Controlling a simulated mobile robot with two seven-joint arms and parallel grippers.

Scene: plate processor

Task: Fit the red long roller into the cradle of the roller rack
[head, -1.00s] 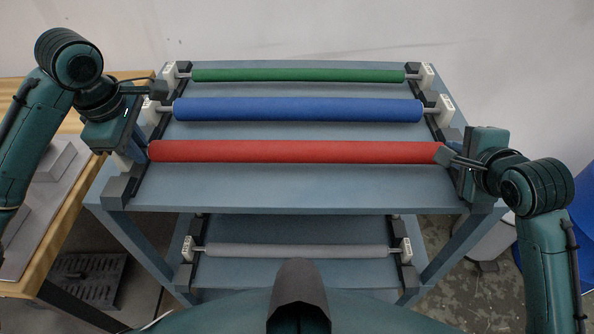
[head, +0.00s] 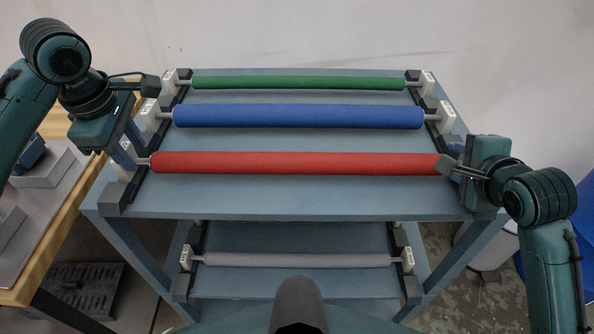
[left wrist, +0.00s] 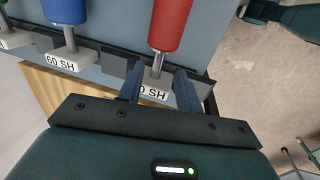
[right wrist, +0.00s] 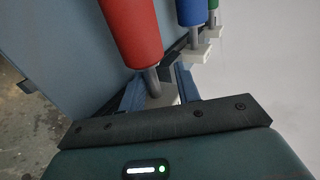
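The red long roller (head: 300,163) lies level across the front of the rack's upper shelf. In the left wrist view its metal shaft (left wrist: 157,66) runs over a white cradle block (left wrist: 156,93) marked "SH". In the right wrist view the other shaft end (right wrist: 152,82) meets a pale block (right wrist: 166,95); its seat there is partly hidden. My left gripper (head: 132,150) is open, its fingers either side of the left shaft with gaps. My right gripper (head: 455,170) is open, its fingers straddling the right shaft end.
Behind it, a blue roller (head: 298,116) and a green roller (head: 298,83) rest in white cradles. A grey roller (head: 297,260) sits on the lower shelf. A wooden table (head: 62,245) stands at left. The shelf (head: 300,199) in front of the red roller is clear.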

